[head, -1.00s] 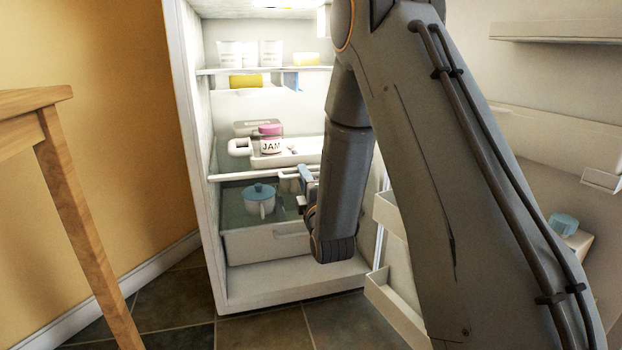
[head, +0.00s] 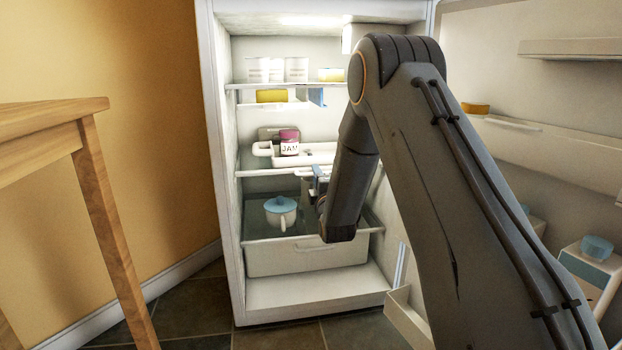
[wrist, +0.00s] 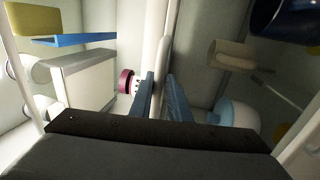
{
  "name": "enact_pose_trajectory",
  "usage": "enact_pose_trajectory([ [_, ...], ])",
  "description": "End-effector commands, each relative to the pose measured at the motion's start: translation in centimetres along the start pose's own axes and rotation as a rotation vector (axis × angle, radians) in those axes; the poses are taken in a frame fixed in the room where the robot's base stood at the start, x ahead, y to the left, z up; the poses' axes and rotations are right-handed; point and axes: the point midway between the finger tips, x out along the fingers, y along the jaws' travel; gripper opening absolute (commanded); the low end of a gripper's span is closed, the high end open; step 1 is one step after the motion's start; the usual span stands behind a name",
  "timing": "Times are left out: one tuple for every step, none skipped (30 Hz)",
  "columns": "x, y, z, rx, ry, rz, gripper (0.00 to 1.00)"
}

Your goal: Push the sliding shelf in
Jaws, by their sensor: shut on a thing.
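The sliding shelf (head: 258,173) is the middle glass shelf of an open fridge, with a pale front edge. A white tray (head: 318,150) and a jam jar (head: 289,144) with a pinkish lid stand on it. My gripper (head: 316,178) is at the shelf's front, right of the jar. In the wrist view, its blue fingers (wrist: 160,97) stand on either side of a white bar (wrist: 164,52) at the shelf's front and are shut on it. The jar's lid (wrist: 125,82) shows left of the fingers. My arm hides the shelf's right part in the head view.
Below, a lidded pot (head: 281,213) stands on a glass level above a white drawer (head: 305,257). Several white cups (head: 277,69) and a yellow box (head: 271,96) are higher up. The fridge door (head: 545,140) is open at the right. A wooden table (head: 55,110) stands at the left.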

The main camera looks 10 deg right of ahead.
Motion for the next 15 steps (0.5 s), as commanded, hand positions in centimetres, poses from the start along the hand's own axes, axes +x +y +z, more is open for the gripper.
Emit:
enact_pose_trajectory([
  [0.45, 0.86, -0.12, 0.000, 0.002, 0.018, 0.00],
  [0.46, 0.87, -0.13, 0.000, 0.002, 0.018, 0.00],
  [0.46, 0.87, -0.14, 0.000, 0.002, 0.018, 0.00],
  [0.46, 0.88, -0.15, 0.000, 0.002, 0.018, 0.19],
  [0.44, 0.87, -0.16, 0.000, 0.002, 0.018, 0.24],
  [0.42, 0.84, -0.11, 0.000, 0.002, 0.017, 0.29],
  [0.40, 0.79, -0.07, 0.000, 0.001, 0.016, 0.29],
  [0.38, 0.74, -0.04, 0.000, 0.001, 0.015, 0.29],
  [0.35, 0.68, -0.01, 0.000, 0.000, 0.014, 0.29],
  [0.33, 0.63, 0.01, 0.000, 0.000, 0.013, 0.29],
  [0.31, 0.59, 0.02, 0.000, 0.000, 0.012, 0.29],
  [0.29, 0.54, 0.01, 0.000, 0.000, 0.011, 0.29],
  [0.27, 0.50, 0.00, 0.000, 0.000, 0.010, 0.29],
  [0.26, 0.47, -0.01, 0.000, 0.000, 0.010, 0.29],
  [0.19, 0.44, -0.08, 0.000, 0.001, 0.009, 0.29],
])
